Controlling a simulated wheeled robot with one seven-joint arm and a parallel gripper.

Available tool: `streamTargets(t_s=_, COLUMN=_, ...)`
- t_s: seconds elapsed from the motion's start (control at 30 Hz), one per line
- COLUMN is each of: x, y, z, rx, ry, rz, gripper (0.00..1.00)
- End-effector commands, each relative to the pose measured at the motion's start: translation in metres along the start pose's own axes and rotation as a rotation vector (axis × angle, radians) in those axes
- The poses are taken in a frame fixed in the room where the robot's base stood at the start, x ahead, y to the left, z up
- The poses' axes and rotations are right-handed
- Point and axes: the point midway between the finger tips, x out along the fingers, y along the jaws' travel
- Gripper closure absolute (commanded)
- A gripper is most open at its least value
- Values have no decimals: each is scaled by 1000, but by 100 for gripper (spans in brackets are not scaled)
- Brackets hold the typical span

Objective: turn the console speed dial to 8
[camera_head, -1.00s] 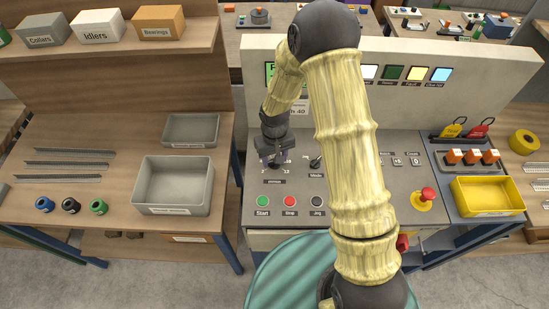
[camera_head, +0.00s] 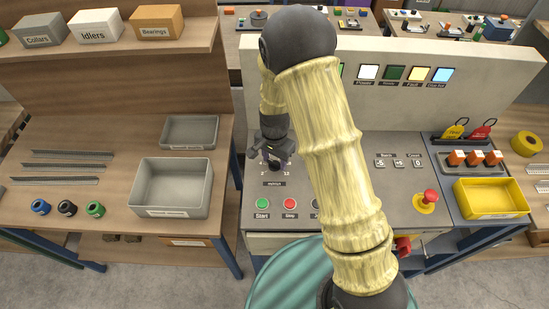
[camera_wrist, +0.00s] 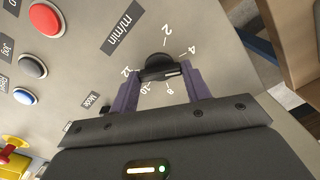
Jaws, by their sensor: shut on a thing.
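The black speed dial (camera_wrist: 157,66) sits on the grey console panel (camera_wrist: 225,40) below the "m/min" label (camera_wrist: 123,33). White numbers 2, 4, 8, 10 and 12 show around it in the wrist view; the place between 4 and 8 is behind a finger. A white pointer line on the dial's bar points right, towards that hidden place. My gripper (camera_wrist: 160,85) has its two purple fingers shut on the dial, one at each end of the bar. In the head view my gripper (camera_head: 273,158) reaches down over the dial, mostly hiding it.
Green (camera_head: 262,203) and red (camera_head: 290,203) buttons lie just in front of the dial. A red emergency button (camera_head: 429,196) and a yellow tray (camera_head: 492,198) stand to the right. A grey bin (camera_head: 172,186) is on the left bench.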

Motion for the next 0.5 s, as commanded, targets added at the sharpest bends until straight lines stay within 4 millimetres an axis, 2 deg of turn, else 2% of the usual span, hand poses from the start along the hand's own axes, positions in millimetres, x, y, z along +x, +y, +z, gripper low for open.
streamTargets(t_s=0.5, x=-3, y=-1, z=1, rx=488, ry=0, rz=0, gripper=76)
